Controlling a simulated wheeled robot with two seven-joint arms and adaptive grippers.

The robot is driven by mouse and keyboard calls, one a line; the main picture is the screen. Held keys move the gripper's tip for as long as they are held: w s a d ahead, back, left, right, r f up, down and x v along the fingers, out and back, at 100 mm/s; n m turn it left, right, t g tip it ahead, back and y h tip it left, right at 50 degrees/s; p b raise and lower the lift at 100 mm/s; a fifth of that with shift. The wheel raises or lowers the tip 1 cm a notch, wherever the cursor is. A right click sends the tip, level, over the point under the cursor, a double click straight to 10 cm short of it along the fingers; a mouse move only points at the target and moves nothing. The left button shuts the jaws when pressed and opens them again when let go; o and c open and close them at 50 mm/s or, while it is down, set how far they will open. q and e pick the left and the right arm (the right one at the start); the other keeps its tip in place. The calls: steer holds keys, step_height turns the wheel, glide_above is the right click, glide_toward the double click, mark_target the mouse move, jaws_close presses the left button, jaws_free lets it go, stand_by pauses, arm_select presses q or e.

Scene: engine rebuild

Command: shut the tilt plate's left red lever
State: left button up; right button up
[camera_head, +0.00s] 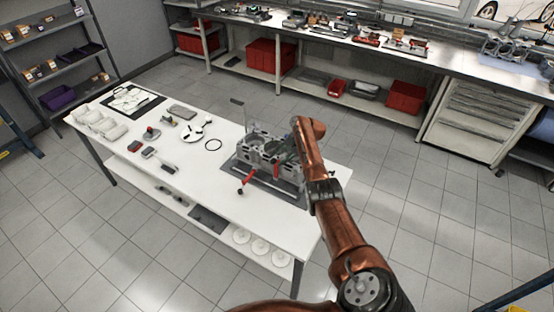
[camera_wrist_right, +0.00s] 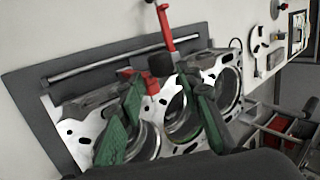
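The engine block (camera_head: 262,150) sits on the dark tilt plate (camera_head: 290,191) at the right end of the white table. A red lever (camera_head: 247,178) with a dark knob sticks out from the plate's front side; it also shows in the right wrist view (camera_wrist_right: 165,28). A second, short red piece (camera_wrist_right: 150,84) lies near the block's edge, partly hidden by a finger. My right gripper (camera_wrist_right: 160,82) has its green-padded fingers spread over the block's bores, with nothing clearly held. In the head view it is partly hidden behind my arm. My left gripper is out of view.
A workbench (camera_head: 345,40) with red bins runs along the back wall. The tiled floor in front is clear.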

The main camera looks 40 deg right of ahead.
steer(key=shift+o, duration=0.3)
steer(key=shift+a+r, duration=0.2)
steer(key=shift+a, duration=0.2)
steer(key=v, duration=1.2)
steer(key=shift+f, duration=0.1)
